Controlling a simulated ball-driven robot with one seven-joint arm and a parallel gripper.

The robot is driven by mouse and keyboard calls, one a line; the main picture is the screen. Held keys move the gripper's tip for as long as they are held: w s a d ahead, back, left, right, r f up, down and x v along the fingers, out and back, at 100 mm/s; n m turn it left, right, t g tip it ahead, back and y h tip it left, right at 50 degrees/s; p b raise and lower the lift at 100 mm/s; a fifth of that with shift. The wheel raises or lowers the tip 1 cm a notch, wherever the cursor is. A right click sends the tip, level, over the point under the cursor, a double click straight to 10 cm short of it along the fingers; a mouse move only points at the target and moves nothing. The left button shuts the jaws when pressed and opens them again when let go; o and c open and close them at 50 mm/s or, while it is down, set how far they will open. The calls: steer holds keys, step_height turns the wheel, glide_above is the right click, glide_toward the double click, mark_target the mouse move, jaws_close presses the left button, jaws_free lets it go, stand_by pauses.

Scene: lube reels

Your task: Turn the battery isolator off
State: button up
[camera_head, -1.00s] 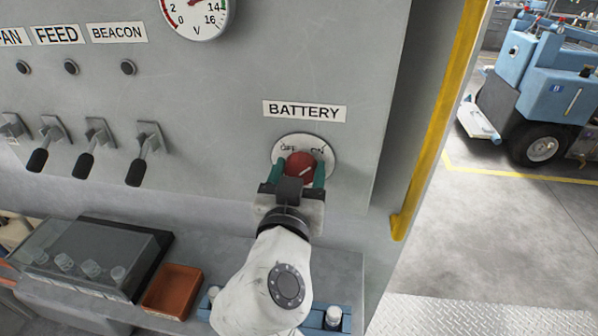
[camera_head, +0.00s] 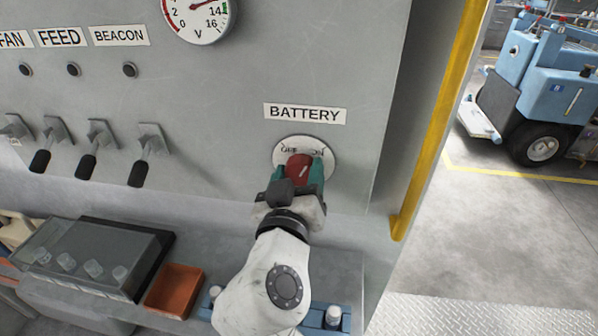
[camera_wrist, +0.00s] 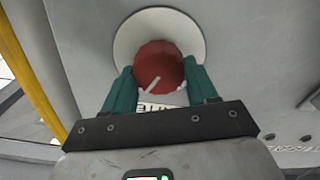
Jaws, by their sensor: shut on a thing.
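The battery isolator has a red knob (camera_head: 301,167) on a round white plate (camera_head: 322,150) marked OFF and ON, under the BATTERY label (camera_head: 305,113). My gripper (camera_head: 303,178) is shut on the knob, with one green finger on each side. In the wrist view the knob (camera_wrist: 158,68) sits between the green fingers of my gripper (camera_wrist: 160,82). A pale pointer line shows on the knob's face; in the head view it slants up toward the ON side. My wrist is tilted. Part of the plate is hidden behind the knob.
Toggle levers (camera_head: 146,157) and a voltage gauge (camera_head: 199,16) are on the panel to the left. Below are a clear-lidded box (camera_head: 93,258), an orange tray (camera_head: 175,290) and a blue rack (camera_head: 323,319). A yellow rail (camera_head: 437,120) edges the panel at the right.

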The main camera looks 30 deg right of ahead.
steer(key=n+p, duration=0.1)
steer(key=n, duration=0.2)
steer(key=shift+r+n, duration=0.1)
steer(key=shift+n, duration=0.3)
steer(key=n+p, duration=0.2)
steer(key=n, duration=0.1)
steer(key=shift+w+a+n, duration=0.1)
steer(key=shift+n, duration=0.2)
steer(key=n+p, duration=0.2)
steer(key=n, duration=0.2)
steer(key=shift+p, duration=0.35)
steer(key=shift+f+n+p, duration=0.25)
steer(key=shift+n+p, duration=0.45)
steer(key=shift+n, duration=0.5)
steer(key=o, duration=1)
steer(key=shift+w+f, duration=0.1)
steer(key=shift+o, duration=0.3)
